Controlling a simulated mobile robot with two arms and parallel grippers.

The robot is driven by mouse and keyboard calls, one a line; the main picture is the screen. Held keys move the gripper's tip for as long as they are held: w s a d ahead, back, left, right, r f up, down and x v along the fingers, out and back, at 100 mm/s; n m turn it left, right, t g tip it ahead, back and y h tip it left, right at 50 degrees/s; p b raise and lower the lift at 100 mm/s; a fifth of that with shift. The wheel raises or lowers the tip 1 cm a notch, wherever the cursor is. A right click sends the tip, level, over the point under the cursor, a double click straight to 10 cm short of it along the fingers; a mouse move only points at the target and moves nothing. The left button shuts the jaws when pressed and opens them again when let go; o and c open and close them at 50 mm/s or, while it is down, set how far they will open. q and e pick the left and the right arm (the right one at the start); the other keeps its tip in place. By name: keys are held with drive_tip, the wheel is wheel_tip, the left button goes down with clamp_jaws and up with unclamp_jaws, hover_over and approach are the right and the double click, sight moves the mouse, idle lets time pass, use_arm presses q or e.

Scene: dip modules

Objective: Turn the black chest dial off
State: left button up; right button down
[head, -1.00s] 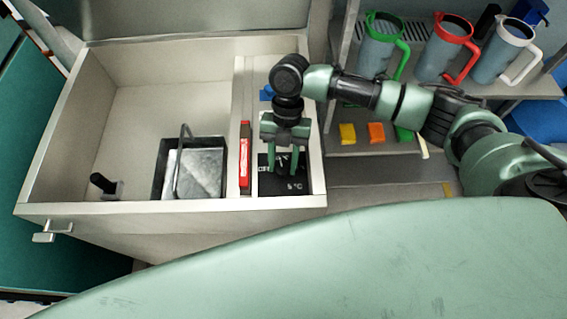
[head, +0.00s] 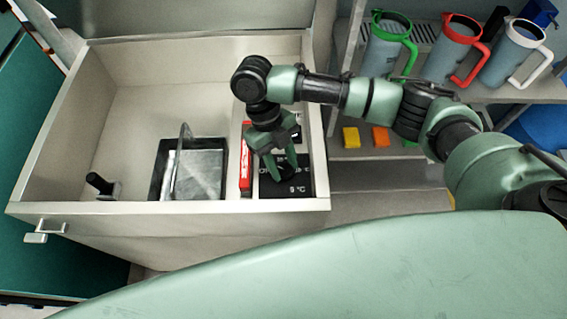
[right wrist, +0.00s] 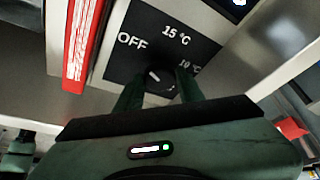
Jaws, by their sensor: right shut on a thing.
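The black chest dial (right wrist: 158,78) sits on a black panel (right wrist: 126,63) marked OFF, 15 °C and 10 °C in the right wrist view. My right gripper (right wrist: 158,88) has a finger on each side of the dial and is shut on it. A short white mark shows on the dial's face, but I cannot tell exactly which label it points to. In the head view, my right gripper (head: 280,172) leans over the panel (head: 308,184), where 5 °C is readable and the dial is mostly hidden by the fingers. My left gripper is not in view.
A red strip (right wrist: 80,45) stands just left of the panel. Mugs (head: 388,48) and coloured blocks (head: 351,137) are on shelves at right.

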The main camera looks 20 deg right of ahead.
drive_tip(key=shift+n, duration=0.6)
drive_tip(key=c, duration=0.9)
unclamp_jaws()
drive_tip(key=b+v, duration=0.1)
drive_tip(key=v, duration=0.6)
drive_tip(key=shift+a+r, duration=0.2)
drive_tip(key=shift+r, duration=0.2)
